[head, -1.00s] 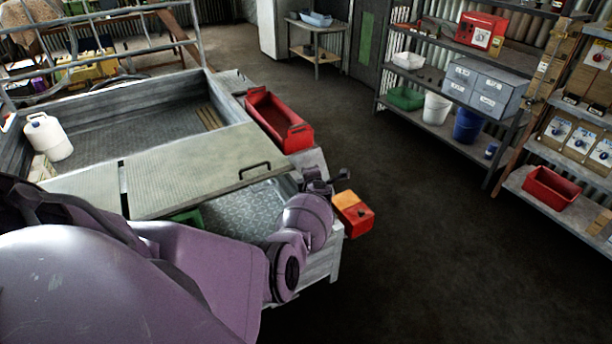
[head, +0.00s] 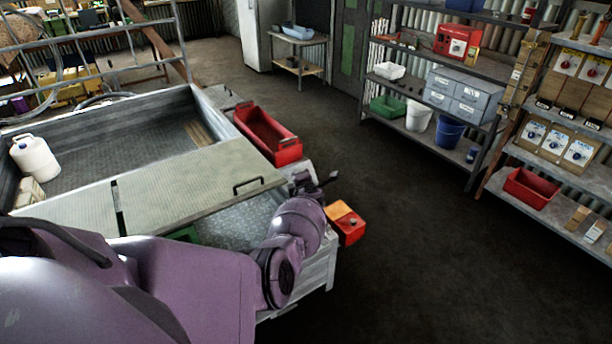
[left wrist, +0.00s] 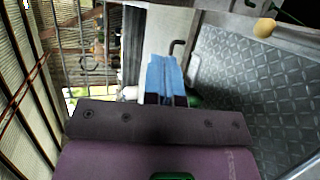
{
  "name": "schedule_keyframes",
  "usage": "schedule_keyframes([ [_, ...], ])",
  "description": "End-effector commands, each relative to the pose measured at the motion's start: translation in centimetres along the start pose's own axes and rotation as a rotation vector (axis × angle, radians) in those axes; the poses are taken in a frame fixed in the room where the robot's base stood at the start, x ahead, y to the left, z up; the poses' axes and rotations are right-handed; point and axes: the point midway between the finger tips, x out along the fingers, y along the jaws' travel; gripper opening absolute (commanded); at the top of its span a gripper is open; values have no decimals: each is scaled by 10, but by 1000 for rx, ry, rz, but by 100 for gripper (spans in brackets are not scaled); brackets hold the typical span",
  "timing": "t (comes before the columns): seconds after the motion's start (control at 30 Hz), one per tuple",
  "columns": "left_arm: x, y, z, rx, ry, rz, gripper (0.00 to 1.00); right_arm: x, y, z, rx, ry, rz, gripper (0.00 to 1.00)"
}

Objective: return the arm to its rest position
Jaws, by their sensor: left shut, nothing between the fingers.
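My left arm (head: 200,285), purple, reaches in from the lower left of the head view. It bends at a round joint near the right end of the metal tray with the chequered floor. My left gripper (left wrist: 165,60) shows in the left wrist view, with its blue fingers together and nothing seen between them. In that view the chequered metal surface (left wrist: 255,85) lies to the right of the fingers. In the head view I cannot make out the fingers clearly. My right gripper is in neither view.
A grey board with a handle (head: 190,190) lies across the tray. A white jug (head: 36,158) stands at left. Shelves (head: 440,110) line the right. The floor between is clear.

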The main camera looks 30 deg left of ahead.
Motion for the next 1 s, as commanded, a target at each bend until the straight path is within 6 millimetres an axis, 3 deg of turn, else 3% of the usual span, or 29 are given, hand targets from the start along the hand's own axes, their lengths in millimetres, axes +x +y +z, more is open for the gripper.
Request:
schedule_keyframes([
  [0.37,0,1,8,43,-49,3,0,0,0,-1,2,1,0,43],
  [0.47,1,27,21,129,-122,70,0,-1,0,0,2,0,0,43],
  [0.57,-4,71,43,249,-207,181,0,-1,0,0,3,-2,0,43],
  [0.63,-12,101,57,352,-259,268,0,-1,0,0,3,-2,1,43],
  [0.77,-33,130,64,594,-334,408,0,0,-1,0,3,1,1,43],
  [0.87,-54,133,62,801,-376,492,0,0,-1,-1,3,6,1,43],
  [1.0,-90,115,51,1098,-421,574,0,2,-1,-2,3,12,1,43],
])
